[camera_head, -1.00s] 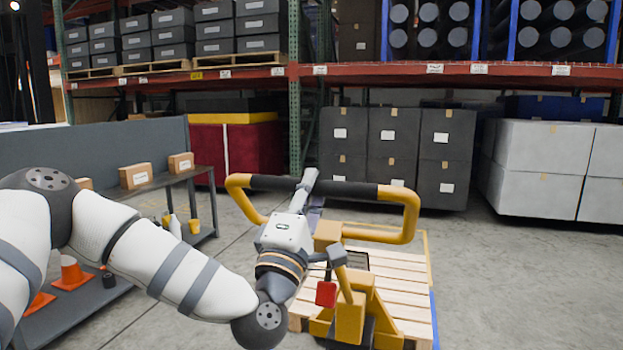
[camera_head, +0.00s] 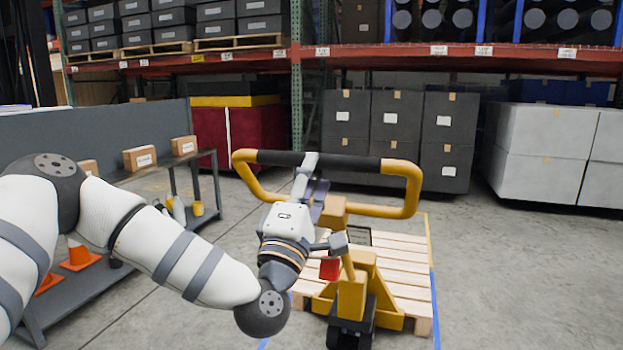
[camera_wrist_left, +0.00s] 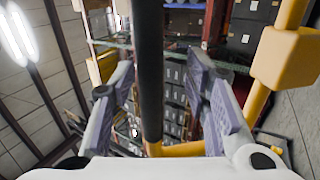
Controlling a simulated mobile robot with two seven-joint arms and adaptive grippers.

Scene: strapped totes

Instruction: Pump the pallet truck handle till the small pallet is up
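The yellow pallet truck (camera_head: 357,280) stands in the lower middle of the head view. Its looped handle (camera_head: 398,176) has a black crossbar, and a red tag hangs below. My left gripper (camera_head: 306,163) is at the crossbar's middle. In the left wrist view the black bar (camera_wrist_left: 149,75) runs between my fingers (camera_wrist_left: 160,85), with gaps visible on both sides, so they look open around it. The small wooden pallet (camera_head: 402,278) is behind the truck's body; I cannot tell whether it is clear of the floor. My right gripper is not in view.
A grey cart (camera_head: 70,300) with cardboard boxes and orange cones stands at the left, near my left arm. Dark stacked boxes (camera_head: 398,135) and white crates (camera_head: 545,150) line the rack behind. The floor right of the pallet is free.

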